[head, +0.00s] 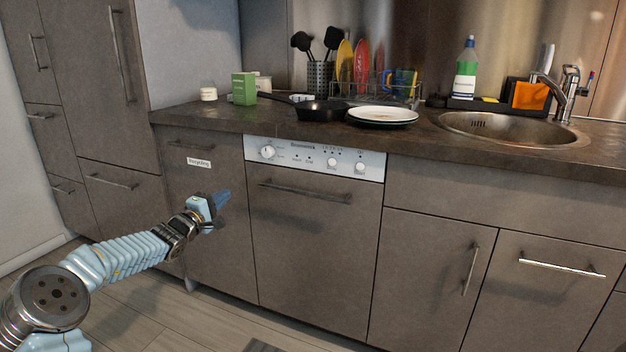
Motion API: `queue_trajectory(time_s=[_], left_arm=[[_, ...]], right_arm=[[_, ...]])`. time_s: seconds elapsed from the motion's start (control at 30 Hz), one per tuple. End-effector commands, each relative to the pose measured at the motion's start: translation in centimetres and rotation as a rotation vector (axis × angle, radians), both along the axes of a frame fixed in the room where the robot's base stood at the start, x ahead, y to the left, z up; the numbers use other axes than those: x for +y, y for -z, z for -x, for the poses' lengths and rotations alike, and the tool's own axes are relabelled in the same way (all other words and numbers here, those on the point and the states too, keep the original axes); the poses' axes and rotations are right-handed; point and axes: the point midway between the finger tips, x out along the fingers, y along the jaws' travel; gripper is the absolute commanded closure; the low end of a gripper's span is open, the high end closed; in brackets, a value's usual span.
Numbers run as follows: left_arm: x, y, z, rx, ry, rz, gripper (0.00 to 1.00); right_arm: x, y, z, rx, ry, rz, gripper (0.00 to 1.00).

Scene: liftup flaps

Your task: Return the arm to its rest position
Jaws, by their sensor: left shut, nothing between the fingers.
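My left arm comes in from the lower left, light blue with dark metal joints. Its left gripper (222,199) is in front of the cabinet door (208,246) that bears a small white label. The gripper is shut and empty, with its dark blue fingers pointing right and a little up. I cannot tell whether the fingertips touch the door. My right gripper is not in view.
A dishwasher (308,240) with a white control panel is right of my gripper, closed. The countertop (270,119) above holds a black pan (321,111), plates (382,115) and a sink (512,127). Cabinet handles stick out. Some floor (150,310) is clear.

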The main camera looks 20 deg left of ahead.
Motion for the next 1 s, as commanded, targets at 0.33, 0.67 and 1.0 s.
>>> queue_trajectory(time_s=[0.33, 0.67, 1.0], left_arm=[[-9.1, 9.5, -0.6, 0.256, 0.183, -0.033, 1.0], [-27.4, 29.6, 9.7, 0.821, 0.564, -0.287, 1.0], [-37.5, 40.4, 31.5, 1.074, 0.962, -0.84, 1.0]], right_arm=[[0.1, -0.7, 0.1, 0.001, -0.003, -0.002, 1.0], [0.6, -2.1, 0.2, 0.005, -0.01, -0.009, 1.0], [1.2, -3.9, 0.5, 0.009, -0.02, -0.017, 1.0]])
